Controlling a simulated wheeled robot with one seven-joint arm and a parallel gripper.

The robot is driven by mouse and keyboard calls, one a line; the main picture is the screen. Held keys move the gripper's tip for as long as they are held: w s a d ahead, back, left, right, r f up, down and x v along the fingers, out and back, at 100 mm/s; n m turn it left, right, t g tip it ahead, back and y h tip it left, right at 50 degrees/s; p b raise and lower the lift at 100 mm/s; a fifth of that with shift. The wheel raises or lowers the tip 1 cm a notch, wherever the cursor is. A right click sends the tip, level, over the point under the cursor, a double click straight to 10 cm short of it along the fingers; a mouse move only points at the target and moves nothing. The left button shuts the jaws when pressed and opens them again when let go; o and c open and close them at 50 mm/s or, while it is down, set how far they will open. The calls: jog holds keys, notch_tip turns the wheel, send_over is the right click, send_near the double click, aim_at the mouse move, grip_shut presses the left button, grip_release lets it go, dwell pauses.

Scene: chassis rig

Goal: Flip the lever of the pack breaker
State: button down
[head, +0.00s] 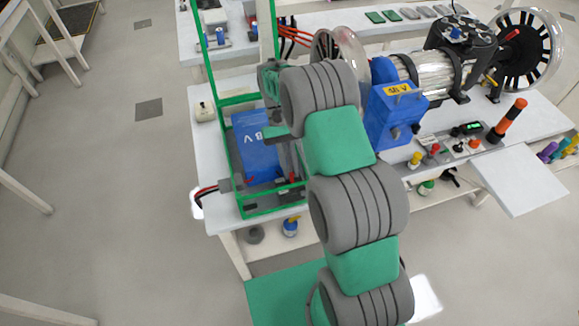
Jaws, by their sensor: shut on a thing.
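The blue battery pack (257,150), with part of a white voltage label showing, sits inside a green open frame (262,211) on the left of the white bench. My arm reaches up over the frame's right side, and my gripper (291,172) points down there. It is largely hidden by my own wrist. Small red and dark parts (292,178) show at its fingertips, beside the pack's right edge. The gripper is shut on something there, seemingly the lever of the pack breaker. The breaker is mostly hidden, and the lever's position cannot be made out.
A grey connector (232,185) with red and black cables sticks out of the frame's left side. A blue box labelled 48 V (396,112) and a silver motor (434,72) stand right of my arm. A small control panel (460,143) lies farther right.

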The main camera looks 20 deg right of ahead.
jog(key=shift+f+g, duration=0.2)
jog(key=shift+g, duration=0.1)
jog(key=shift+w+g, duration=0.3)
jog(key=shift+r+g, duration=0.1)
jog(key=shift+g, duration=0.2)
jog(key=c, duration=1.4)
grip_release()
